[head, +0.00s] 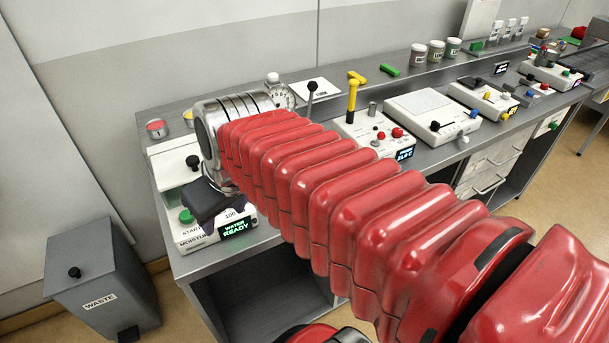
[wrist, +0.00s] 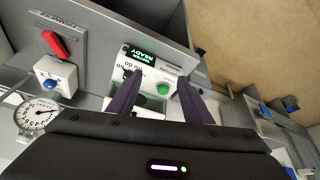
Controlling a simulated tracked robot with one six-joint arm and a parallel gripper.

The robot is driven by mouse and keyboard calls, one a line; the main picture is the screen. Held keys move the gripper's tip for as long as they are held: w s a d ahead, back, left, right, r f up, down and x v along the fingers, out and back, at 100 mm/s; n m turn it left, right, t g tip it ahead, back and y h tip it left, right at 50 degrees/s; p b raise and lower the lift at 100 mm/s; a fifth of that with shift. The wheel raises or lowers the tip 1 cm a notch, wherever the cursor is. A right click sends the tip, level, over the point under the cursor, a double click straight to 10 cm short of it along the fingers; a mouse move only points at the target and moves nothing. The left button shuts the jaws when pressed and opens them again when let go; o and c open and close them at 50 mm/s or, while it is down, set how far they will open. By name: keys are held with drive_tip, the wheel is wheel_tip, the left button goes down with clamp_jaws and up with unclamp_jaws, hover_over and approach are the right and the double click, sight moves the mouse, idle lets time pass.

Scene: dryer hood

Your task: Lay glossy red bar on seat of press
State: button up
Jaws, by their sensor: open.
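My gripper (head: 208,203) is at the left end of the bench, over the white moisture unit (head: 205,235). I cannot clearly identify the press seat; my arm hides that part in the head view.
Several control boxes (head: 430,115) line the bench to the right, and jars (head: 436,52) stand on the rear shelf. A black-knobbed lever (head: 312,88) and a yellow-handled post (head: 352,100) rise beyond my arm. A grey waste bin (head: 95,280) stands on the floor at left.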

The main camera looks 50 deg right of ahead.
drive_tip(key=w+d+f+y, duration=0.1)
drive_tip(key=w+d, duration=0.1)
drive_tip(key=d, duration=2.8)
drive_tip(key=shift+d+f+n, duration=0.15)
drive_tip(key=shift+d+n, duration=0.05)
drive_tip(key=shift+n, duration=0.1)
drive_tip(key=shift+w+f, duration=0.1)
drive_tip(key=x, duration=0.7)
drive_tip(key=shift+f, duration=0.3)
drive_tip(key=shift+w+f, duration=0.2)
drive_tip(key=shift+f, duration=0.15)
drive_tip(key=shift+f, duration=0.1)
drive_tip(key=shift+x, duration=2.55)
drive_tip(key=shift+d, duration=0.1)
